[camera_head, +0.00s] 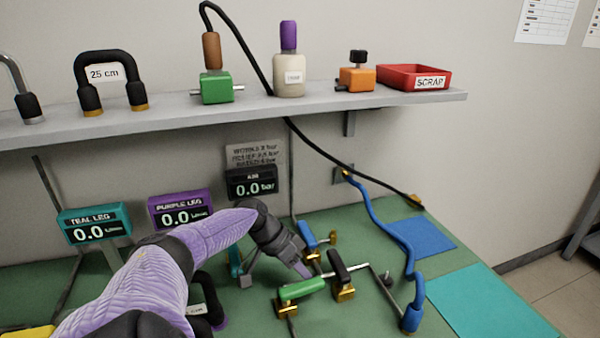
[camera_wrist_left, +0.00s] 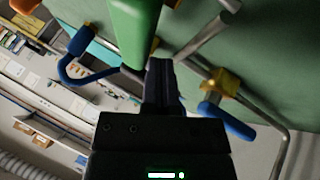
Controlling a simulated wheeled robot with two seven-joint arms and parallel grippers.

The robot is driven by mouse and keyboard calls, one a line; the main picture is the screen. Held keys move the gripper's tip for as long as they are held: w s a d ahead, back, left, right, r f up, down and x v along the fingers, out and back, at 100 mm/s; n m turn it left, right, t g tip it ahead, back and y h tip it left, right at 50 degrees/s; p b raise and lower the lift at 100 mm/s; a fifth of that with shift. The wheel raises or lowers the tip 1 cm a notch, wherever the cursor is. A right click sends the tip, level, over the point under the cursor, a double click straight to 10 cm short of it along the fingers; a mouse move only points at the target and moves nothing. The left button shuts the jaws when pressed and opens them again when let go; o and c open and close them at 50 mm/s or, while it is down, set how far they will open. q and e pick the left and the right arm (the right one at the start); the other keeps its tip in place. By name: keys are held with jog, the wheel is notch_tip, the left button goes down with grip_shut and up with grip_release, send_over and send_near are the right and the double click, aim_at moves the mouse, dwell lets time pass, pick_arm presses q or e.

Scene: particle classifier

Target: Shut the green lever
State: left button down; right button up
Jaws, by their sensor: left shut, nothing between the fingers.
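The green lever (camera_head: 302,288) sits on a brass valve on the green bench, its handle lying sideways across the picture. In the left wrist view the green handle (camera_wrist_left: 130,30) is large and close, just beyond my fingers and to their left. My left gripper (camera_head: 301,266) is shut and empty, pointing down just behind the green handle. In the left wrist view its fingers (camera_wrist_left: 162,80) are together beside the handle's near end. I cannot tell whether they touch it. My right gripper is in neither view.
A black lever (camera_head: 341,268) stands right of the green one, and a blue lever (camera_head: 309,237) behind my gripper. A blue hose (camera_head: 385,228) with a blue handle lies to the right. The teal mat (camera_head: 490,305) is clear. Several displays (camera_head: 182,210) stand behind my arm.

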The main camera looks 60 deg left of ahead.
pick_arm(q)
jog(key=shift+d, duration=0.1)
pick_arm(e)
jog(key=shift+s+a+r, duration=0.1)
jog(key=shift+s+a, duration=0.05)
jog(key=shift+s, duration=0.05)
pick_arm(q)
jog(key=p+v, duration=0.3)
jog(key=v, duration=0.6)
jog(key=shift+s+r+p, duration=0.2)
jog(key=shift+r+p, duration=0.1)
jog(key=shift+p, duration=0.05)
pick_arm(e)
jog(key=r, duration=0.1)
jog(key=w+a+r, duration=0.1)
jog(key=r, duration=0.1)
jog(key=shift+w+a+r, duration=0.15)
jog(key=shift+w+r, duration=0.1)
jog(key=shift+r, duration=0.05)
